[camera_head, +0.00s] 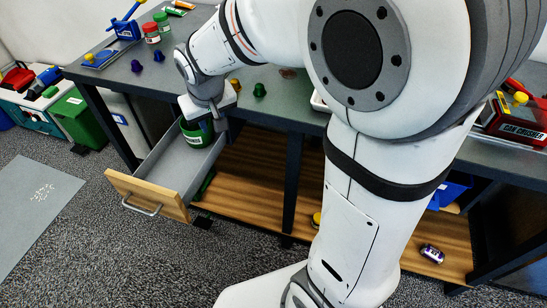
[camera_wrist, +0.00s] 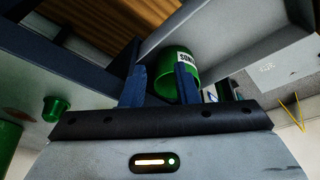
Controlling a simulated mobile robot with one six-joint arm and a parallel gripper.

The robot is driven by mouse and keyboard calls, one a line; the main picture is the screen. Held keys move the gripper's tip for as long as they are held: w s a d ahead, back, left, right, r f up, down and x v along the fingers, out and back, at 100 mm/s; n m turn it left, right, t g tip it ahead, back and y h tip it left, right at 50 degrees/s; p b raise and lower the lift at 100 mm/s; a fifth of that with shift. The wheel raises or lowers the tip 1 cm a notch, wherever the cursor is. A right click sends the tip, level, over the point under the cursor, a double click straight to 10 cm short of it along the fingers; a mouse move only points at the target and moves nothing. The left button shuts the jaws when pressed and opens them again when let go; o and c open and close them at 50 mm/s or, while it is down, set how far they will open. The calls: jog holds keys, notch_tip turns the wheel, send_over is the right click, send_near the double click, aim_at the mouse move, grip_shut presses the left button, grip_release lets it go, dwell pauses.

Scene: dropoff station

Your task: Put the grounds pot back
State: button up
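A green pot (camera_head: 196,136) with a white label stands in the pulled-out grey drawer (camera_head: 165,160). My gripper (camera_head: 209,130) points down into the drawer, right over the pot, and hides part of it. In the wrist view the pot (camera_wrist: 176,64) shows its label, which begins with "SUN". My gripper's two dark blue fingers (camera_wrist: 160,72) stand apart there. The right finger overlaps the pot, and a gap shows between the left finger and the pot. No firm hold on it is visible. Whether this is the grounds pot cannot be told.
The drawer's wooden front (camera_head: 148,196) sticks out into the room. On the dark worktop (camera_head: 160,73) stand a red-lidded jar (camera_head: 151,33), a green-lidded jar (camera_head: 162,20) and small purple and green knobs. A red can crusher (camera_head: 515,120) is at right. A green bin (camera_head: 80,118) stands at left.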

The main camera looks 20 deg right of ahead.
jog(key=s+d+m+g, duration=0.1)
jog(key=s+d, duration=0.4)
jog(key=s, duration=0.3)
jog(key=s+d+m, duration=0.1)
jog(key=s+d, duration=0.4)
jog(key=s, duration=0.4)
jog(key=shift+s+d+g, duration=0.25)
jog(key=shift+d+g, duration=0.15)
